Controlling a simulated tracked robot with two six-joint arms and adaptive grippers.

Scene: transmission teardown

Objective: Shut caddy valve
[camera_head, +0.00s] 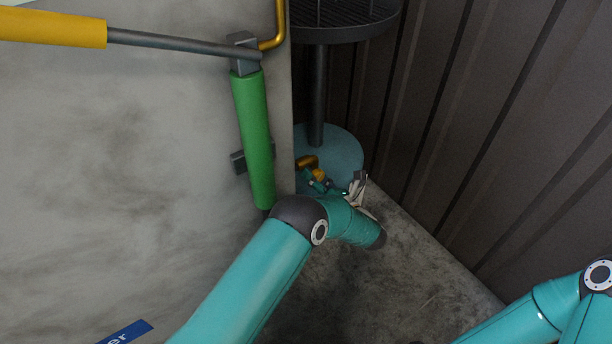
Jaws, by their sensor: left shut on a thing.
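The caddy has a round teal base (343,150), a dark post (317,95) and a dark round grated top (345,22). A small yellow part (307,162), which looks like the valve handle, sits low at the left side of the base. My left gripper (314,176) is down beside this part and appears shut on it. The fingertips are small and partly hidden, and my forearm covers the area below. How far the valve is turned cannot be told. My right gripper is out of view; only part of my right arm shows at the lower right.
A grey wall or panel (120,190) fills the left, with a green cylinder (253,130) and a yellow-ended bar (55,27) on it. A dark ribbed wall (490,110) stands close on the right. Bare concrete floor (400,295) lies between them.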

